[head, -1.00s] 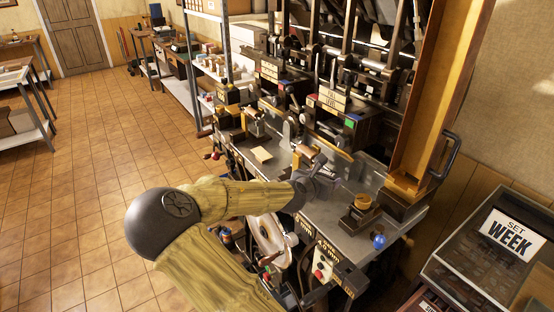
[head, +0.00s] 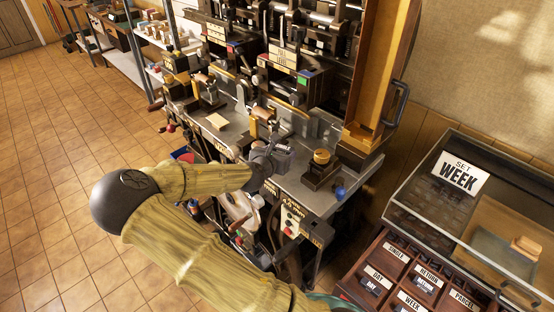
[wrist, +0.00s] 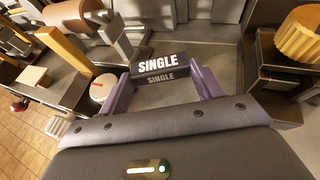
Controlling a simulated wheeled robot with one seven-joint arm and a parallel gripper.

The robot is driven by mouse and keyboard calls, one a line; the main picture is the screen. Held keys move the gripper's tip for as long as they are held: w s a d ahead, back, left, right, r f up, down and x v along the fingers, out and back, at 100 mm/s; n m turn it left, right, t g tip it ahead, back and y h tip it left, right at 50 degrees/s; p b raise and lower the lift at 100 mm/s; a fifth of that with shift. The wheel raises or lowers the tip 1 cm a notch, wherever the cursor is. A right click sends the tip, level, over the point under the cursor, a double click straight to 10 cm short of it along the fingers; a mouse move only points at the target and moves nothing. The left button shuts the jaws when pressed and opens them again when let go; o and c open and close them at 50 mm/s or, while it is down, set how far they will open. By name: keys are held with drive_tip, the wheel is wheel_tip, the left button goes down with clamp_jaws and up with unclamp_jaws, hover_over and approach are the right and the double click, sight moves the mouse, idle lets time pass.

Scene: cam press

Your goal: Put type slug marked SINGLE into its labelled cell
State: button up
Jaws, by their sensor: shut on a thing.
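The type slug marked SINGLE (wrist: 160,66) is a dark block with white lettering in the wrist view. My gripper (wrist: 158,82) is shut on it, with a purple finger at each end of the block. In the head view my gripper (head: 284,147) is over the press bed, and the slug is too small to make out there. The type case (head: 412,268) stands at the lower right with labelled cells. Its SINGLE cell (head: 394,250) is at the upper left of the visible cells, beside RETURN, with DAY below. Dark slugs show in the DAY and RETURN cells.
A glass-topped case with a SET WEEK card (head: 459,175) stands behind the cells. A brass-topped post (head: 321,165) and a blue button (head: 340,193) are on the press bed (head: 298,187). A tall wooden frame (head: 376,80) rises at the back right. Tiled floor lies open at left.

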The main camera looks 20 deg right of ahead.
drive_tip(key=shift+f, duration=1.8)
drive_tip(key=shift+f, duration=0.15)
drive_tip(key=o, duration=1.3)
drive_tip(key=shift+c, duration=0.2)
drive_tip(key=b+v, duration=0.1)
drive_tip(key=v, duration=1.1)
